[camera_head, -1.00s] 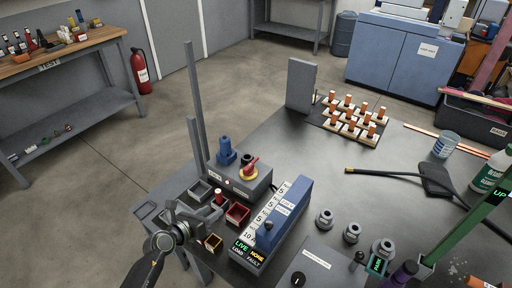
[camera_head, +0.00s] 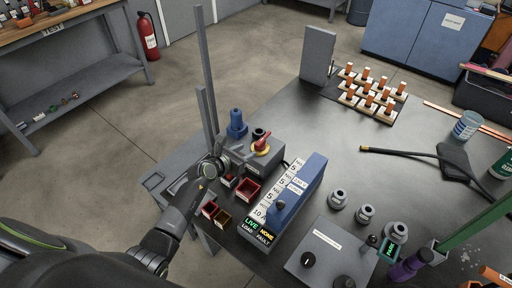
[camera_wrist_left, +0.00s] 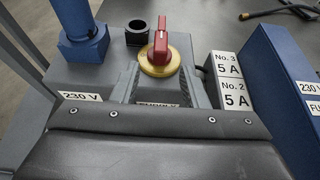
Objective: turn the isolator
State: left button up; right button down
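The isolator is a red rotary handle (camera_head: 262,141) on a yellow round base, on top of a grey box (camera_head: 268,161). In the left wrist view the red handle (camera_wrist_left: 161,42) stands on its yellow base (camera_wrist_left: 160,64), with its grip pointing away from the gripper. My left gripper (camera_head: 242,153) is just left of the isolator in the head view. In the wrist view its two fingers (camera_wrist_left: 160,88) are apart and empty, on the near side of the yellow base. Contact with the handle is not visible. My right gripper is not in view.
A blue plug (camera_head: 237,124) and a black socket (camera_wrist_left: 138,33) stand beside the isolator. Small red bins (camera_head: 248,190) sit below the gripper. A grey post (camera_head: 207,80) rises behind.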

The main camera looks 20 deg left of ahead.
aim_at(256, 146)
pick_arm(q)
jog(key=b+x, duration=0.2)
jog(key=x, duration=0.4)
jog(key=shift+f, duration=0.2)
jog(key=shift+w+d+f, duration=0.1)
jog(key=shift+w+d, duration=0.1)
jog(key=shift+w, duration=0.3)
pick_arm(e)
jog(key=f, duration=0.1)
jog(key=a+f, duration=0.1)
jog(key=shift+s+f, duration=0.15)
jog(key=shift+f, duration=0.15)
pick_arm(q)
jog(key=shift+c, duration=0.3)
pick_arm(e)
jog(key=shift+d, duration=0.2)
pick_arm(q)
grip_shut()
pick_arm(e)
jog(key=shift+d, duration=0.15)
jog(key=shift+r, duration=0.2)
